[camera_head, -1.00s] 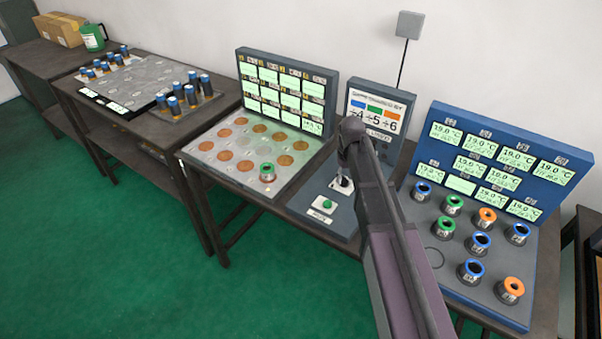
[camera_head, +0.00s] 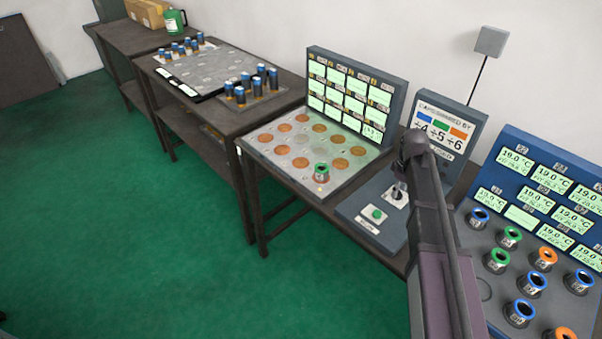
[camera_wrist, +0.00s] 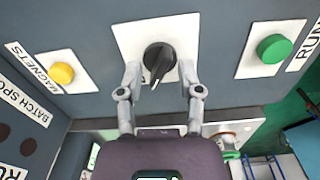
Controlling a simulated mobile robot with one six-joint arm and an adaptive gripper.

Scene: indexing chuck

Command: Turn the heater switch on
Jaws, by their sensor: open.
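A black rotary knob (camera_wrist: 159,58) on a white plate (camera_wrist: 125,40) sits on a grey panel in the wrist view. Its white pointer line is aimed down and slightly left. No heater label is readable beside it. My gripper (camera_wrist: 160,76) is open, with one finger on each side of the knob; I cannot tell whether they touch it. In the head view a small dark knob (camera_head: 398,192) on a white plate shows on the grey console (camera_head: 358,205), partly hidden by my arm. The gripper itself is hidden there.
A yellow button (camera_wrist: 61,74) labelled MAGNETS is left of the knob, and a green button (camera_wrist: 273,48) labelled RUN is right. In the head view a plate with copper discs (camera_head: 265,143) adjoins the console on the left. A blue display panel (camera_head: 540,180) with coloured-rim cups stands right.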

